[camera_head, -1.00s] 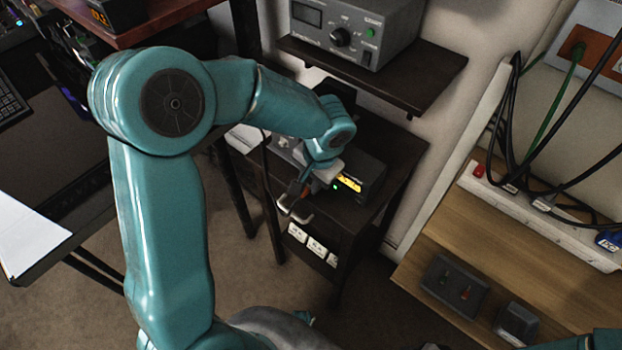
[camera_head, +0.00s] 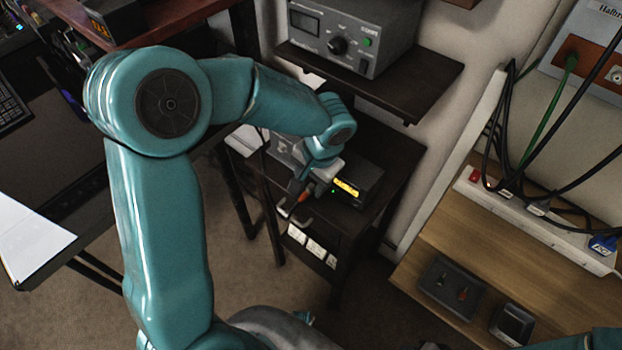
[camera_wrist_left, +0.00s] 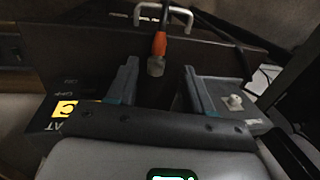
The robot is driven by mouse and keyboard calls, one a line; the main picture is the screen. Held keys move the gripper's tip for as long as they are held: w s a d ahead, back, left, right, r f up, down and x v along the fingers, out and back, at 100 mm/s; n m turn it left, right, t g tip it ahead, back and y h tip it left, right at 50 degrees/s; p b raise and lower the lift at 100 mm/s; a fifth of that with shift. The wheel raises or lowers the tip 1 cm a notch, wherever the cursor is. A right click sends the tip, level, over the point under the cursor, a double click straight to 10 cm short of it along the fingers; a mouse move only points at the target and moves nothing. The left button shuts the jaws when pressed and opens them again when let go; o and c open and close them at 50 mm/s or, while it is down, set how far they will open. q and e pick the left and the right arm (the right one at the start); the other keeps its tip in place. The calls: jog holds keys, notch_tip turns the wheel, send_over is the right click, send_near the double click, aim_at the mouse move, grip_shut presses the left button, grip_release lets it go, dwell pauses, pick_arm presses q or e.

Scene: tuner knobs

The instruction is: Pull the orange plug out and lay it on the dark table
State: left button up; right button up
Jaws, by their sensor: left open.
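The orange plug (camera_head: 303,197) is at the front edge of the small dark table (camera_head: 392,152). In the left wrist view the plug (camera_wrist_left: 158,47) shows an orange sleeve with a metal end, beside a pale U-shaped bracket (camera_wrist_left: 150,10). My left gripper (camera_head: 299,194) is at the plug. Its fingers (camera_wrist_left: 162,88) are open and spread to either side of the metal end in that picture, with no visible grip on it. Whether the plug sits in a socket is hard to tell. My right gripper is not in view.
A black box with a yellow display (camera_head: 365,190) stands close beside my left gripper. A grey tuner (camera_head: 350,35) sits on the shelf (camera_head: 425,85) above. White sockets (camera_head: 315,247) are below the tabletop. A power strip with cables (camera_head: 560,232) lies at the right.

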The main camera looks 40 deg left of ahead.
pick_arm(q)
jog(key=o, duration=0.4)
jog(key=d+r+p, duration=0.1)
jog(key=r, duration=0.4)
jog(key=d+r, duration=0.1)
jog(key=r, duration=0.4)
jog(key=d+r+p, duration=0.1)
jog(key=r, duration=0.5)
jog(key=shift+s+p, duration=0.1)
jog(key=shift+p, duration=0.25)
jog(key=shift+s, duration=0.1)
